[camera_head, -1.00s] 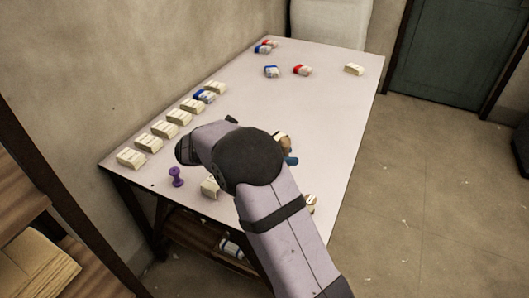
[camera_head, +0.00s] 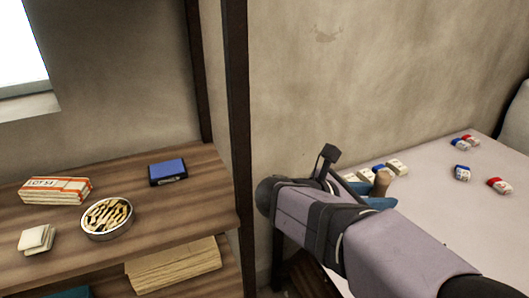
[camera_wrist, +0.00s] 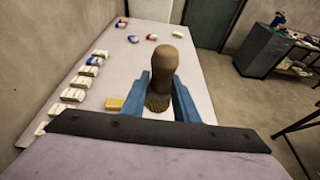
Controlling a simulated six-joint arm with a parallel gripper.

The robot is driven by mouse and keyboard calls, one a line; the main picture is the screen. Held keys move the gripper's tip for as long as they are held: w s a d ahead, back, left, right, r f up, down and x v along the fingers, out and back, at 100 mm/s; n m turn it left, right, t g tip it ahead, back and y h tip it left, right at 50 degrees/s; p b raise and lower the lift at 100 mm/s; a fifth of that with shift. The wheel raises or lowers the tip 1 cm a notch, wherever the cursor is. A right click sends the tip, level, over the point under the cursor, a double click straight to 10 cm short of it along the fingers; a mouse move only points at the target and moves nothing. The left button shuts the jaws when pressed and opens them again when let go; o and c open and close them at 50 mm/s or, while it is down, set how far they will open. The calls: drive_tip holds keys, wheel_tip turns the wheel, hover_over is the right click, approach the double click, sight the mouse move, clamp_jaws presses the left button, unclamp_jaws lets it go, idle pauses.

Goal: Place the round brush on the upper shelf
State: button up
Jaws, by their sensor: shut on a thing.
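The round brush (camera_wrist: 165,62) has a brown knob handle and a bristly lower part. My gripper (camera_wrist: 160,98) is shut on it, with the blue fingers on both sides of the brush in the wrist view. In the head view the brush (camera_head: 382,181) shows as a small brown end beside the blue fingers (camera_head: 378,203), most of it hidden by my arm. The gripper is above the table side, to the right of the shelf post. The upper shelf (camera_head: 190,228) is a wooden board at the left of the head view.
On the shelf are a box marked LOT 54 (camera_head: 55,190), a round tin (camera_head: 107,218), a blue box (camera_head: 168,171) and pale blocks (camera_head: 37,238). Bare wood lies right of the tin. A dark post (camera_head: 238,130) stands between shelf and table (camera_head: 480,215). Cartons line the table.

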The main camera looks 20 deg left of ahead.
drive_tip(key=s+a+r+n+t+y+p, duration=0.2)
drive_tip(key=s+a+r+n+y+p, duration=0.25)
drive_tip(key=s+a+r, duration=0.55)
drive_tip(key=s+a+r+n+t+y+p, duration=0.25)
drive_tip(key=s+a+r+n+y, duration=0.45)
drive_tip(key=a, duration=0.6)
drive_tip(key=s+a+f+b, duration=0.1)
drive_tip(key=s+a+f, duration=0.1)
drive_tip(key=s+a, duration=0.55)
drive_tip(key=w+a+f+n+g+y+p, duration=0.1)
drive_tip(key=w+a+f+n+y+p, duration=0.1)
drive_tip(key=w+a+f+p, duration=0.3)
drive_tip(key=shift+w+a+f+y+p, duration=0.15)
drive_tip(key=shift+w+a+y+p, duration=0.7)
drive_tip(key=shift+w+a+p, duration=1.15)
drive_tip(key=shift+s+a, duration=0.35)
drive_tip(key=shift+s, duration=0.1)
drive_tip(key=shift+f+p, duration=0.9)
drive_tip(key=shift+f, duration=4.1)
